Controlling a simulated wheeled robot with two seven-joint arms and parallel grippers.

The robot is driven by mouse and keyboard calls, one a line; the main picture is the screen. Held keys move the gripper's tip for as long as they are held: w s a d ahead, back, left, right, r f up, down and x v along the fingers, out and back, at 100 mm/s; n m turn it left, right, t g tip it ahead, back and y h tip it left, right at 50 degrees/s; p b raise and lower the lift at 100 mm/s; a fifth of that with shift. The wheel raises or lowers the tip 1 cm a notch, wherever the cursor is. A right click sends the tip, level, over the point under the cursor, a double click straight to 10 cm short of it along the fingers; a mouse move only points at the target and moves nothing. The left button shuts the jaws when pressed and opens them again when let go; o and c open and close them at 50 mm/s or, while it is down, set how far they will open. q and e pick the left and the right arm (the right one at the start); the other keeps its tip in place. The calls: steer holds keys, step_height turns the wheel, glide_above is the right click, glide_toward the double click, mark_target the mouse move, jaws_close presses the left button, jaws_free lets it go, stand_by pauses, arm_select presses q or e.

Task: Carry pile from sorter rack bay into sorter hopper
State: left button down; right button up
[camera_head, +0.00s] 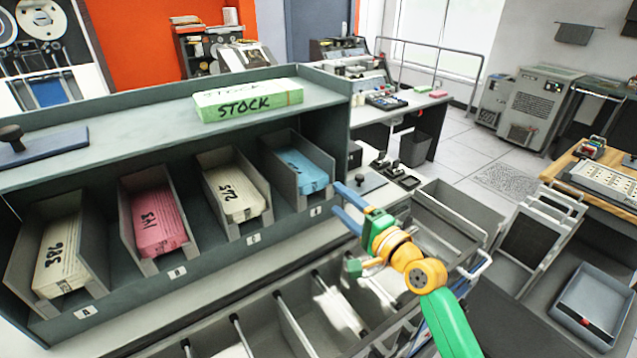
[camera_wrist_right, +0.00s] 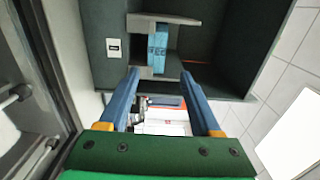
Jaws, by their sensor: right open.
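A grey-green sorter rack (camera_head: 140,125) fills the left of the head view, with several sloped bays. They hold a cream pile (camera_head: 62,252), a pink pile (camera_head: 155,222), another cream pile (camera_head: 236,192) and a blue pile (camera_head: 302,168) in the rightmost bay. The blue pile also shows in the right wrist view (camera_wrist_right: 158,45), ahead of the fingers. My right gripper (camera_head: 342,203) is open and empty, just right of the blue pile's bay, its blue fingers apart. I cannot tell which part is the hopper. My left gripper is out of view.
A green STOCK box (camera_head: 248,98) lies on the rack top, with a dark knobbed plate (camera_head: 45,145) at the left. Divided pockets (camera_head: 300,315) run below the bays. A blue-grey tray (camera_head: 594,305) sits at the right.

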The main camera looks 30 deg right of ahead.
mark_target(313, 174)
steer(key=w+b, duration=0.1)
steer(key=w, duration=0.2)
steer(key=w+a+b, duration=0.1)
steer(key=w, duration=0.3)
steer(key=w+b, duration=0.1)
steer(key=w, duration=0.2)
steer(key=shift+w+a+f, duration=0.25)
steer(key=shift+w, duration=0.05)
steer(key=shift+w+a+r, duration=0.1)
steer(key=shift+w, duration=0.3)
steer(key=shift+c, duration=0.4)
steer(key=shift+r, duration=0.15)
steer(key=shift+r+p, duration=0.7)
steer(key=shift+r, duration=0.05)
steer(key=shift+f, duration=0.1)
